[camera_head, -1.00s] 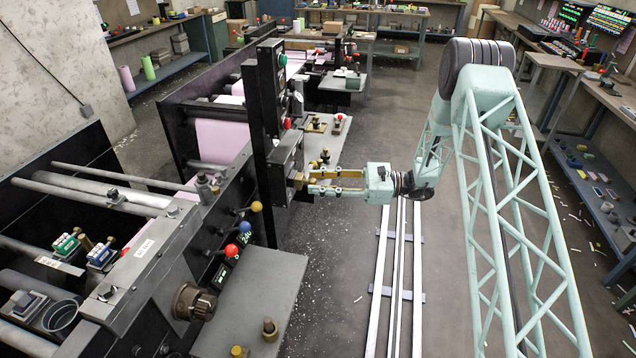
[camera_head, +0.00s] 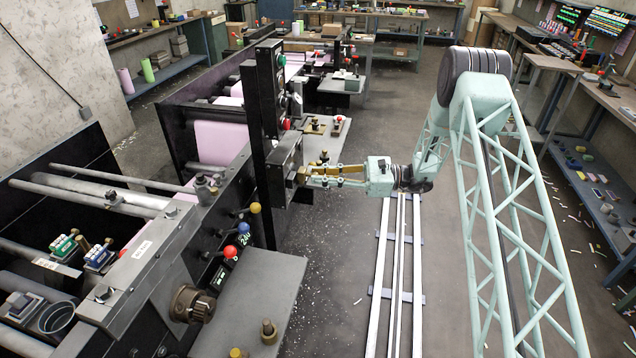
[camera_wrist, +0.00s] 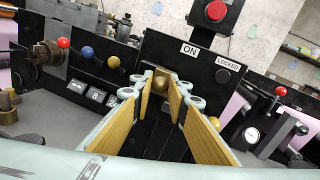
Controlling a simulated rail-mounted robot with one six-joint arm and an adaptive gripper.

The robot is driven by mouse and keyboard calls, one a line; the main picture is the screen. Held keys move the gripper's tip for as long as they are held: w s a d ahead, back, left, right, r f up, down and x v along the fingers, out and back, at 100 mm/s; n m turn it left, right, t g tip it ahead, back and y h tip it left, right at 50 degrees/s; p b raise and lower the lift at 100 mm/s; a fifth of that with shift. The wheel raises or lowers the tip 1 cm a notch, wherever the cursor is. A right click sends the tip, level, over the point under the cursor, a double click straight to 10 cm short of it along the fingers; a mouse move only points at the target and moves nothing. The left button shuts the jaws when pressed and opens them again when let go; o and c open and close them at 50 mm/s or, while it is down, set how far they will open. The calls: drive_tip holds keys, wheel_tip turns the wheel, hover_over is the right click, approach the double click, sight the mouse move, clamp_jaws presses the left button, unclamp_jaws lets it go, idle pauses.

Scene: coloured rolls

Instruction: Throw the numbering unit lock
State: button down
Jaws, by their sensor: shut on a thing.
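The lock is a black panel (camera_head: 288,158) on the press's dark upright, at mid-picture in the head view. In the wrist view, the panel (camera_wrist: 165,52) fills the middle and bears an ON label (camera_wrist: 189,49) and a LOCKED label (camera_wrist: 228,62). A brass knob (camera_wrist: 161,86) stands out below ON. My gripper (camera_head: 308,175) reaches it from the right in the head view. In the wrist view, my gripper (camera_wrist: 163,90) has its brass-coloured fingers on both sides of the knob, shut on it. The fingers hide part of the knob.
Yellow (camera_head: 256,207), blue (camera_head: 243,227) and red (camera_head: 231,250) ball levers stand nearer on the press.

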drive_tip(key=shift+w+d, duration=0.15)
drive_tip(key=shift+w, duration=0.45)
drive_tip(key=c, duration=2.5)
unclamp_jaws()
drive_tip(key=shift+w, duration=0.1)
drive_tip(key=shift+d, duration=0.2)
drive_tip(key=d, duration=1.1)
drive_tip(key=shift+s+d, duration=0.35)
drive_tip(key=shift+s, duration=0.1)
